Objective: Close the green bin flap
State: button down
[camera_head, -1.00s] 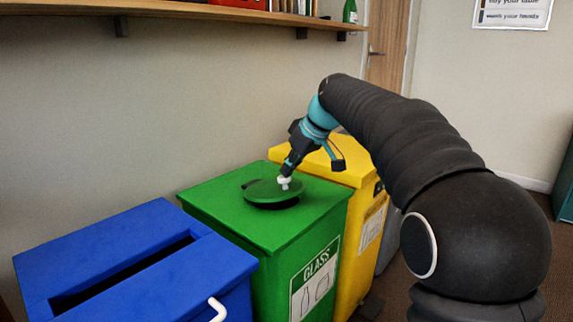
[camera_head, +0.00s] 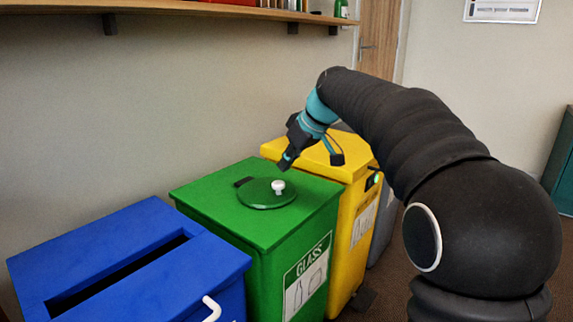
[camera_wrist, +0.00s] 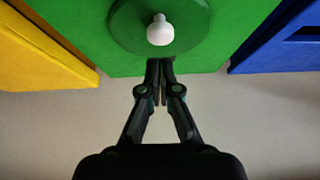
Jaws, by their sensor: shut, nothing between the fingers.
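The green bin (camera_head: 230,215) stands between the blue and yellow bins, with a GLASS label on its front. Its round green flap (camera_head: 262,197) lies flat on the lid, with no dark gap showing around it. A white knob (camera_head: 278,187) stands up from the flap. My gripper (camera_head: 284,165) is shut and empty, above the back part of the green lid, behind the knob and apart from it. In the wrist view, the shut fingertips (camera_wrist: 160,68) lie just below the white knob (camera_wrist: 160,30) and the flap's edge (camera_wrist: 122,35).
The blue bin (camera_head: 215,262) with a long slot is at the left. The yellow bin (camera_head: 350,180) is close to the right, beneath my wrist. A wall runs behind the bins, with a wooden shelf (camera_head: 200,9) above.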

jog(key=s+d+r, duration=0.4)
jog(key=d+r, duration=0.2)
jog(key=r, duration=0.1)
jog(key=s+d+f+m+h, duration=0.1)
jog(key=s+d+f+m, duration=0.15)
jog(key=f+m, duration=0.2)
jog(key=s+d+f+m+h, duration=0.2)
jog(key=s+f+m, duration=0.1)
jog(key=f, duration=0.3)
jog(key=s+d+f+m+p, duration=0.1)
jog(key=s+d+f, duration=0.1)
jog(key=s, duration=0.6)
jog(key=s+d+f+m+t+h+p, duration=0.1)
jog(key=s+d+f, duration=0.1)
jog(key=s, duration=0.7)
jog(key=s+d+f+m+h+p, duration=0.1)
jog(key=s+f, duration=0.2)
jog(key=s, duration=0.5)
jog(key=shift+s+d+t, duration=0.4)
jog(key=shift+a, duration=0.1)
